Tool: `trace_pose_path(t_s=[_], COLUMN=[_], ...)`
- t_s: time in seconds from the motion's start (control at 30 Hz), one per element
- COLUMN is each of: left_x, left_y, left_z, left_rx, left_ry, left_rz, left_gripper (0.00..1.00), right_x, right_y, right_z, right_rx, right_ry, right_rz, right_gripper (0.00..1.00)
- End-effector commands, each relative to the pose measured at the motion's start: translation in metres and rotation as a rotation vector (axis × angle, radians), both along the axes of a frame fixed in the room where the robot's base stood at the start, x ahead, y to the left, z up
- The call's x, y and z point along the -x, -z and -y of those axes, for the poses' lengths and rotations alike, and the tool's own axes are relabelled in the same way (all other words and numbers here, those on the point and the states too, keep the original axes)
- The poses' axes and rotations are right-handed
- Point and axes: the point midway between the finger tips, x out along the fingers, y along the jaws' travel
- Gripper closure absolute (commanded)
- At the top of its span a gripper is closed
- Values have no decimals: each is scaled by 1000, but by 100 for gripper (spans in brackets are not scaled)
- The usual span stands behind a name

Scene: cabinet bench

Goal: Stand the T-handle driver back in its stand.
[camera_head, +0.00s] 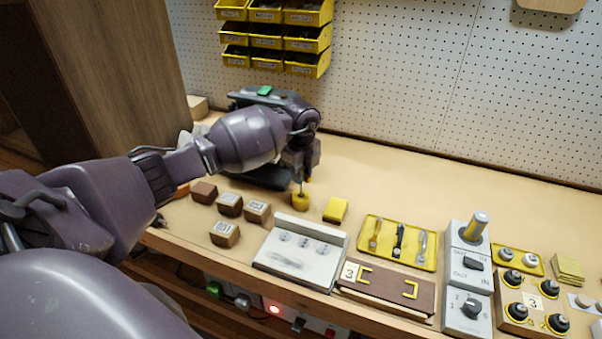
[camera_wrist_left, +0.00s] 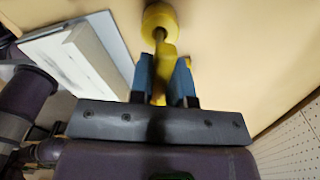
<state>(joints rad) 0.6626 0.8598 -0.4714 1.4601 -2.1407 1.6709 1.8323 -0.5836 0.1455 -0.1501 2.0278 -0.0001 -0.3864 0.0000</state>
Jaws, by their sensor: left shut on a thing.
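The T-handle driver's yellow handle (camera_wrist_left: 160,78) sits between the two blue fingers of my left gripper (camera_wrist_left: 163,82), which is shut on it. In the head view my left gripper (camera_head: 303,178) points down over the bench. Directly below it is a small round yellow stand (camera_head: 300,203), which also shows in the wrist view (camera_wrist_left: 159,17). A short dark shaft shows between the gripper and the stand. The driver looks lined up with the stand, but I cannot tell how far its tip is inside. My right gripper is not in view.
Several brown blocks (camera_head: 229,204) lie left of the stand and a yellow block (camera_head: 335,209) lies right. A white panel (camera_head: 300,254) is in front. A yellow tool tray (camera_head: 398,243) and a grey switch box (camera_head: 468,270) stand further right. The bench behind is clear.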

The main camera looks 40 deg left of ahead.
Motion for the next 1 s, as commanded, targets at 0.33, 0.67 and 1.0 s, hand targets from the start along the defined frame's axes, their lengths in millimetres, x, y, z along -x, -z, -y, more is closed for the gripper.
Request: trace_pose_path(t_s=[0.33, 0.67, 1.0], left_x=[0, 0, 0], left_y=[5, 10, 14], left_z=[0, 0, 0], left_rx=[0, 0, 0], left_ry=[0, 0, 0], left_rz=[0, -1, 0], left_gripper=[100, 100, 100], right_x=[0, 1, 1], right_y=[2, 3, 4], right_z=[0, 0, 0], right_rx=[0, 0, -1], right_ry=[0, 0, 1], right_rz=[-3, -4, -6], right_gripper=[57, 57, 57])
